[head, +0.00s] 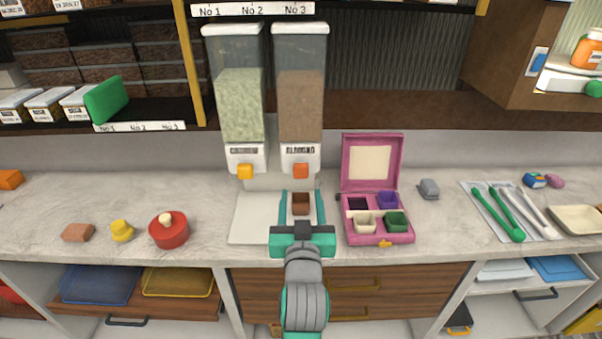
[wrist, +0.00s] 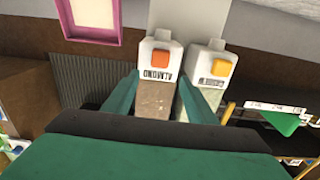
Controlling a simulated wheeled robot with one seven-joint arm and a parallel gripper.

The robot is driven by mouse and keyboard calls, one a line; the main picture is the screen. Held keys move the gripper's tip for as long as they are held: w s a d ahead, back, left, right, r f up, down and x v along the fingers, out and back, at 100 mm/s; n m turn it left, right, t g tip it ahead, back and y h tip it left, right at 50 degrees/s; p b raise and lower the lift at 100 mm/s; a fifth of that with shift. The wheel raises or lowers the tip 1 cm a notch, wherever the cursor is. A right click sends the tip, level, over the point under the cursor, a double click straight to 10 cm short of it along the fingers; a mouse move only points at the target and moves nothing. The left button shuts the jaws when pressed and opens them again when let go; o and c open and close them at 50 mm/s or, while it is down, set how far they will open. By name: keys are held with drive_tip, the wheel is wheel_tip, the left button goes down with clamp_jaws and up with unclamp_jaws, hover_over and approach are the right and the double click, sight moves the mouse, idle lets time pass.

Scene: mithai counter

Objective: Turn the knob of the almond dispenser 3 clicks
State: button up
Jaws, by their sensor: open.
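The almond dispenser (head: 301,105) is the right one of two clear hoppers, filled with brown contents and labelled ALMOND. Its orange-red knob (head: 301,171) is on the white front; the knob also shows in the wrist view (wrist: 160,57), which looks upside down. My gripper (head: 298,196) is open, its two teal fingers pointing at the dispenser, below the knob in the head view. In the wrist view the fingertips (wrist: 159,82) flank the dispenser's label area, apart from the knob.
The left dispenser (head: 239,105) with pale green contents and a yellow-orange knob (head: 245,172) stands close beside. A pink box (head: 348,234) with small cups is just right of my gripper. A red pot (head: 169,233) is left, with clear counter before the white dispenser base (head: 250,225).

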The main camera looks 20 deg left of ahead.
sight(300, 171)
drive_tip(key=x, duration=1)
drive_tip(key=shift+w+a, duration=0.1)
drive_tip(key=shift+w, duration=0.25)
drive_tip(key=shift+c, duration=0.7)
drive_tip(key=c, duration=0.9)
